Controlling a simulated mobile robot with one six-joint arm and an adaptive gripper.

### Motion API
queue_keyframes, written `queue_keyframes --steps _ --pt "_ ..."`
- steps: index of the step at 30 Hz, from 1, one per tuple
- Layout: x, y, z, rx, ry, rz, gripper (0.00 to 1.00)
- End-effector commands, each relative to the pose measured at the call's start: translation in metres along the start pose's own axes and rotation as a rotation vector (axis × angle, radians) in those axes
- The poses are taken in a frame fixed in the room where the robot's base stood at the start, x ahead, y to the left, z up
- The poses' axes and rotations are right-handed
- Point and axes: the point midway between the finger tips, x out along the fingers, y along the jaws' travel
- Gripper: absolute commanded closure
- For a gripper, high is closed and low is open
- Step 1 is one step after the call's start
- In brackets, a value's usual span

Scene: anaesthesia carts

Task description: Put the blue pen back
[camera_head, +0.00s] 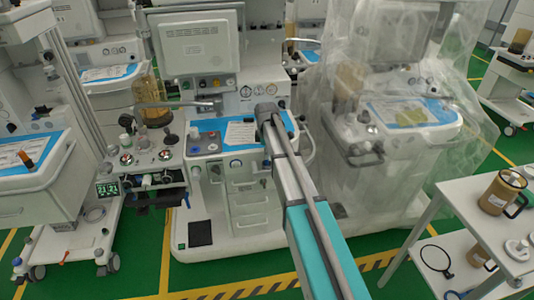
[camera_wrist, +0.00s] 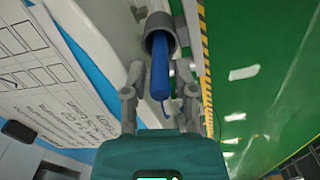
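The blue pen (camera_wrist: 160,75) shows in the wrist view, with one end inside the mouth of a grey round holder (camera_wrist: 158,24) and the other end sticking out toward my gripper. A thin dark tip or clip shows at its near end. My gripper (camera_wrist: 159,92) has its two fingers apart, one on each side of the pen, with visible gaps. It looks open and does not appear to touch the pen. In the head view my arm reaches to the middle cart; the pen and fingertips cannot be made out there.
The holder sits at the edge of the white cart (camera_head: 250,195). A printed sheet (camera_wrist: 45,85) on a blue surface lies to the left in the wrist view; green floor is right. A plastic-covered cart (camera_head: 385,150) stands close right of my arm. A white table (camera_head: 470,215) is farther right.

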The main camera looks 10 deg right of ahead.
Motion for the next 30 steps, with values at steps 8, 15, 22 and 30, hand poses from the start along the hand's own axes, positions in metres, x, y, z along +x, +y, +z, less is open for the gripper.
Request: queue_keyframes --steps 8,15,22,30 --pt "-0.017 0.0 0.0 0.0 0.0 0.0 0.64" --pt "-0.036 0.0 0.0 0.0 0.0 0.0 0.64" --pt "-0.055 0.0 0.0 0.0 0.0 0.0 0.64" --pt "-0.077 0.0 0.001 0.001 0.0 0.0 0.64"
